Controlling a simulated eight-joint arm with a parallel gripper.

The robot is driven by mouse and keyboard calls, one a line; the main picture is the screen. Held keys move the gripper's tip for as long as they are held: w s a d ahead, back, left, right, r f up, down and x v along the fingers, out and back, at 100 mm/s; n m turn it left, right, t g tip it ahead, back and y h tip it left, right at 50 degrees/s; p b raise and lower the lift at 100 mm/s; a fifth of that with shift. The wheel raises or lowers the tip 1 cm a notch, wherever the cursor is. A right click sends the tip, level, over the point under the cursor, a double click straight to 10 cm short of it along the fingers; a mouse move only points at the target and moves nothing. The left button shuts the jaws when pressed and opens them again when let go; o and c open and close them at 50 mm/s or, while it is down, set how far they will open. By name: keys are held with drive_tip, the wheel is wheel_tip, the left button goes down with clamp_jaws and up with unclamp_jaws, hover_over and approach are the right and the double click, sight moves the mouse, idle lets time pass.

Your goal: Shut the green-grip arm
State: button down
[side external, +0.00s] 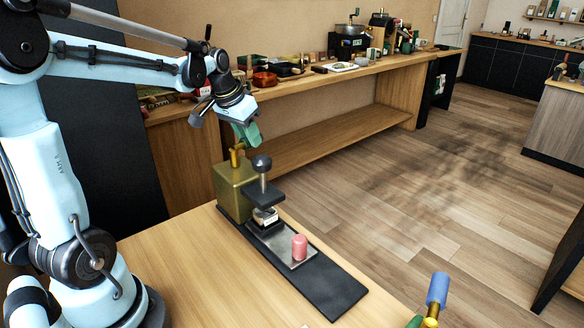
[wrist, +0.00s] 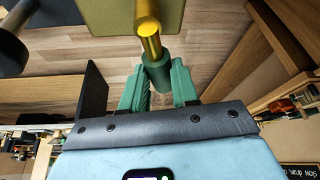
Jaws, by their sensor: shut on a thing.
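The green-grip arm is a brass rod (wrist: 147,25) with a green cylindrical grip (wrist: 157,74) on its end, seen in the wrist view. My gripper (side external: 246,134) has green fingers, which lie on both sides of this grip and are shut on it. In the side view the brass arm (side external: 235,157) rises from the top of an olive-gold box (side external: 236,190). There the grip cannot be told apart from my green fingers. The box also shows at the top of the wrist view (wrist: 100,14).
A press with a black knob (side external: 262,163) stands beside the box on a dark base (side external: 331,290). A pink cylinder (side external: 299,247) stands on its metal plate. A blue-grip brass lever (side external: 437,290) is at lower right. A cluttered wooden counter (side external: 330,82) runs behind.

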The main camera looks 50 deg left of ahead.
drive_tip(key=shift+d, duration=0.1)
drive_tip(key=c, duration=0.8)
unclamp_jaws()
drive_tip(key=shift+c, duration=0.2)
drive_tip(key=shift+r, duration=0.1)
drive_tip(key=v, duration=1.2)
drive_tip(key=s+d+f+m+h, duration=0.2)
drive_tip(key=d+f, duration=0.2)
drive_tip(key=d, duration=0.6)
drive_tip(key=s+d+f+m+h, duration=0.2)
drive_tip(key=d+f, duration=0.1)
drive_tip(key=d, duration=0.7)
wheel_tip(320, 180, down, 6)
drive_tip(key=s+a+n+t+y, duration=0.1)
drive_tip(key=a+t+y, duration=0.1)
drive_tip(key=y, duration=0.1)
drive_tip(key=shift+s+a+f+n+t, duration=0.2)
drive_tip(key=shift+a+n+t, duration=0.1)
drive_tip(key=shift+t, duration=0.1)
